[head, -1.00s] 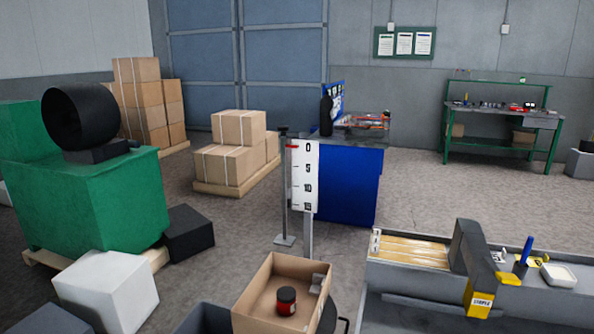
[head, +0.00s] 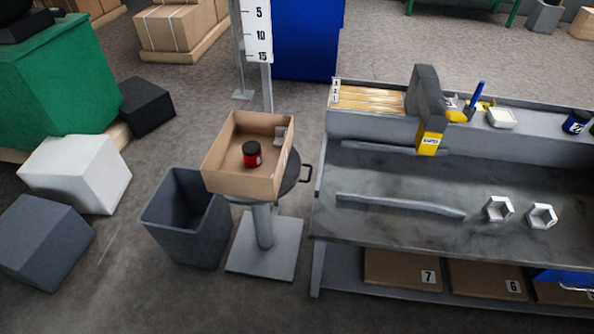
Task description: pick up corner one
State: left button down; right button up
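No part is clearly marked as corner one. A small grey piece (head: 280,136) sits in the far right corner of an open cardboard box (head: 238,183); its exact shape is too small to tell. A red jar with a black lid (head: 252,157) stands in the same box. Two pale hexagonal rings, a left one (head: 488,209) and a right one (head: 531,216), stand apart on the grey workbench (head: 400,240). Neither of my grippers shows in the head view.
The box rests on a round pedestal stand (head: 263,228) left of the bench. A grey bin (head: 185,230) stands beside it. Long grey strips (head: 400,205) lie on the bench. A grey and yellow device (head: 430,137) stands at its back. Numbered boxes (head: 402,268) sit below. Floor in front is clear.

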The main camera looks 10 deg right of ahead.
aim_at(496, 209)
jog(key=z, duration=1.8)
jog(key=u, duration=1.9)
jog(key=l+z, duration=0.2)
jog(key=l, duration=0.25)
jog(key=i+l+z, duration=0.15)
jog(key=l, duration=0.3)
jog(key=l+z, duration=0.2)
jog(key=l, duration=0.25)
